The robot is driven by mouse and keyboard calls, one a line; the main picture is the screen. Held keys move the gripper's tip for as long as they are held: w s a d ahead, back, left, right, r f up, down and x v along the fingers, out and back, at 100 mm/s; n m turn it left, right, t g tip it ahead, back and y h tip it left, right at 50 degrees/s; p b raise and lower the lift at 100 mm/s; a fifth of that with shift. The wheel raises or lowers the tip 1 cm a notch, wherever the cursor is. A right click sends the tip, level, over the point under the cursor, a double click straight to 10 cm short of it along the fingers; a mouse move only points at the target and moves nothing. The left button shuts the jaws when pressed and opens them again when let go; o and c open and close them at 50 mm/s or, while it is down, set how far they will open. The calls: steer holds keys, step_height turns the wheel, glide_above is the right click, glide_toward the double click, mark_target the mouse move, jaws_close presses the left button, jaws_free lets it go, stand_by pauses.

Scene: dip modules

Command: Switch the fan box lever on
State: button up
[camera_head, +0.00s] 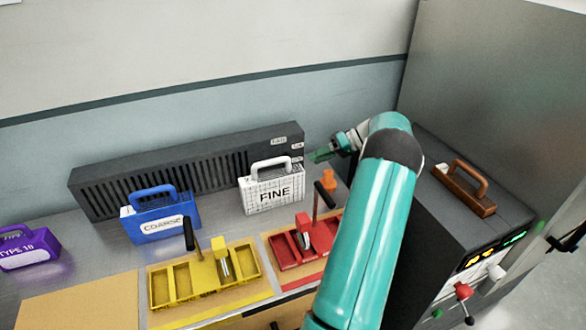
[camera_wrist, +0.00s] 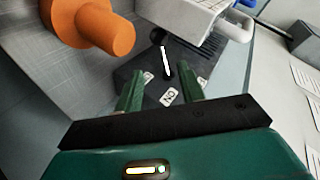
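The fan box (camera_head: 190,172) is a long dark slotted box against the back wall, with a small FAN label near its right end. In the wrist view its dark end face (camera_wrist: 150,97) carries small white labels, one reading ON. Its lever (camera_wrist: 166,62) has a pale rod and a black ball tip, pointing to the top of the wrist view. My gripper (camera_head: 318,155) is beside the right end of the box. In the wrist view my gripper (camera_wrist: 160,80) is open, with the lever showing between and beyond its fingers. I cannot tell whether they touch it.
An orange peg (camera_wrist: 90,28) is close on the left in the wrist view. The white FINE module (camera_head: 272,192) stands before the box, with the blue COARSE module (camera_head: 160,218) farther left. Yellow (camera_head: 205,277) and red (camera_head: 302,245) trays are in front. A dark cabinet (camera_head: 450,230) is right.

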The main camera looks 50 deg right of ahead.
steer(key=x, duration=1)
steer(key=shift+s+a, duration=0.1)
steer(key=shift+a, duration=0.1)
